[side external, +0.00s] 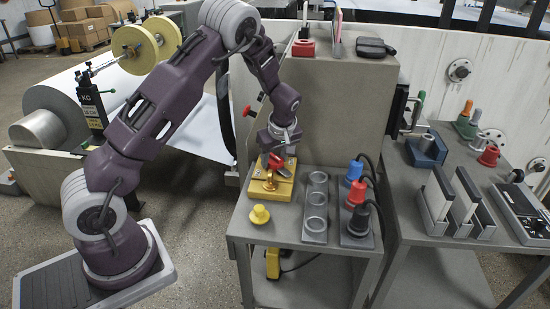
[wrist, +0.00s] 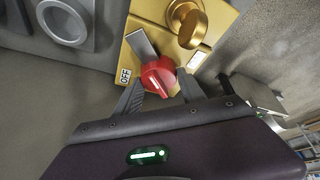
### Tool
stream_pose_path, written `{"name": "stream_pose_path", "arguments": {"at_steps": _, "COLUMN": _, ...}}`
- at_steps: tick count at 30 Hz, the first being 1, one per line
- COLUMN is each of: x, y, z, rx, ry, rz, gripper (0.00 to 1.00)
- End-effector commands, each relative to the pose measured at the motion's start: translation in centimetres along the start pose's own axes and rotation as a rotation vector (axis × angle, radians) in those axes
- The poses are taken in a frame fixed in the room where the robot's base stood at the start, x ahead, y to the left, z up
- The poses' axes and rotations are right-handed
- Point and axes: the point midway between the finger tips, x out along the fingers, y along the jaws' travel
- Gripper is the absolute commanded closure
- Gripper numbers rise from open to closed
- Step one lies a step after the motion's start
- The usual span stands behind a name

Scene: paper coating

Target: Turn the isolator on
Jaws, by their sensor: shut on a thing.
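The isolator is a yellow-gold panel (side external: 268,190) on the grey bench, with a red rotary handle (side external: 275,162). In the wrist view the red handle (wrist: 155,74) sits low on the gold panel (wrist: 150,12), beside an OFF label (wrist: 125,76). A second pale label (wrist: 197,61) lies on the other side, too small to read. A grey metal piece (wrist: 141,43) extends from the handle. My gripper (wrist: 160,86) is shut on the red handle, one finger on each side. In the side view my gripper (side external: 275,152) is above the panel, its fingertips hard to make out.
A brass knob (wrist: 187,24) stands on the panel close to the handle. A yellow knob (side external: 260,214), a grey plate with round holes (side external: 315,236) and blue, red and black plugs (side external: 357,195) share the bench. A grey cabinet (side external: 340,105) rises close behind.

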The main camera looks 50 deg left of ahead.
Motion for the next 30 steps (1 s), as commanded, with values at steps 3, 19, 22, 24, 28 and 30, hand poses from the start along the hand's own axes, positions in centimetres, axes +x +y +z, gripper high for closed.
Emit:
{"name": "stream_pose_path", "arguments": {"at_steps": 3, "x": -0.12, "y": 0.03, "z": -0.07, "rx": 0.097, "ry": -0.007, "rz": 0.045, "gripper": 1.00}}
{"name": "stream_pose_path", "arguments": {"at_steps": 19, "x": -0.07, "y": -0.01, "z": -0.22, "rx": 0.528, "ry": -0.035, "rz": 0.225, "gripper": 1.00}}
{"name": "stream_pose_path", "arguments": {"at_steps": 22, "x": -0.04, "y": -0.03, "z": -0.27, "rx": 0.588, "ry": -0.039, "rz": 0.249, "gripper": 1.00}}
{"name": "stream_pose_path", "arguments": {"at_steps": 24, "x": -0.03, "y": -0.03, "z": -0.27, "rx": 0.627, "ry": -0.041, "rz": 0.265, "gripper": 1.00}}
{"name": "stream_pose_path", "arguments": {"at_steps": 28, "x": -0.05, "y": 0.01, "z": -0.24, "rx": 0.683, "ry": -0.044, "rz": 0.288, "gripper": 1.00}}
{"name": "stream_pose_path", "arguments": {"at_steps": 30, "x": -0.03, "y": -0.01, "z": -0.27, "rx": 0.704, "ry": -0.045, "rz": 0.297, "gripper": 1.00}}
